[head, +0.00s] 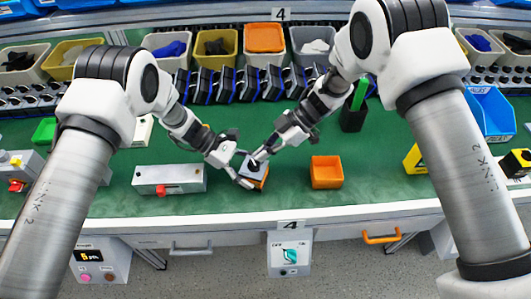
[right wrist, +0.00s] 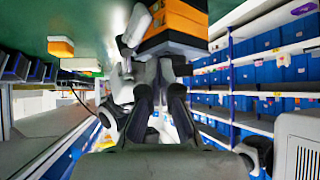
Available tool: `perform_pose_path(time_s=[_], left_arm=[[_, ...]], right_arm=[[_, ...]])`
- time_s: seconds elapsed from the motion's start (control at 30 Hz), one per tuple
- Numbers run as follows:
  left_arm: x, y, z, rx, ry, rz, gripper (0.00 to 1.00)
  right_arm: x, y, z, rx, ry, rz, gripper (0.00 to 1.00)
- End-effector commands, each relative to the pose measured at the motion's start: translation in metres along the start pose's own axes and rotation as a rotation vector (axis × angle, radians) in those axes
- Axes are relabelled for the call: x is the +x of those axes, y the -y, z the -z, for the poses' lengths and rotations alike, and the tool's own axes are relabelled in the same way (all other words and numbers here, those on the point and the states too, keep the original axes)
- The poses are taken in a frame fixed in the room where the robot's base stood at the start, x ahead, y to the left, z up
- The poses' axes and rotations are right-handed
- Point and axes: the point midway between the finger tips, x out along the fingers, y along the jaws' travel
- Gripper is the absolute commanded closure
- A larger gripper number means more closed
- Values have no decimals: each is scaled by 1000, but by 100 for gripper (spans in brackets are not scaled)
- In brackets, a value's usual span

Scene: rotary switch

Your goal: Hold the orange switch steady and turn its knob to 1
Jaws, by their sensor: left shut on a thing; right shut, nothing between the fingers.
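The orange switch (head: 262,181), a small block with a dark grey top, is on the green table near the middle front. It also shows at the top of the right wrist view (right wrist: 178,20), in orange and black layers. My left gripper (head: 250,174) is shut on the switch from the left. My right gripper (head: 257,158) is shut and empty, with its tips at the top of the switch. Its fingers also show in the right wrist view (right wrist: 161,75), close to the switch. The knob and its setting cannot be made out behind the fingertips.
An orange open box (head: 326,173) stands right of the switch. A grey box with a red button (head: 170,180) stands to the left. A black holder with a green item (head: 354,115) is behind at right. Bins line the back. Green table is free between these.

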Motion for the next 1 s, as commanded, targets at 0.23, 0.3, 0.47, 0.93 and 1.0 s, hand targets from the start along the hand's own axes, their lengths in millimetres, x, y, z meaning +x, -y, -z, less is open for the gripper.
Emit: perform_pose_path(time_s=[0.23, 0.3, 0.47, 0.93, 1.0], left_arm=[[0, -1, 0, -2, -2, -4, 69], [0, -2, 0, -1, -2, -5, 70], [0, -1, 0, -1, -1, -4, 70], [0, -1, 0, 0, -1, -3, 70], [0, -1, 0, 0, -1, -3, 70]], right_arm=[[2, 10, 0, 2, -2, 7, 100], [-2, 9, -3, 2, -3, 7, 100], [-26, 4, -23, 2, -3, -3, 100], [-127, -1, -26, 0, 0, -2, 100], [-129, -1, -26, 0, 1, -2, 100]])
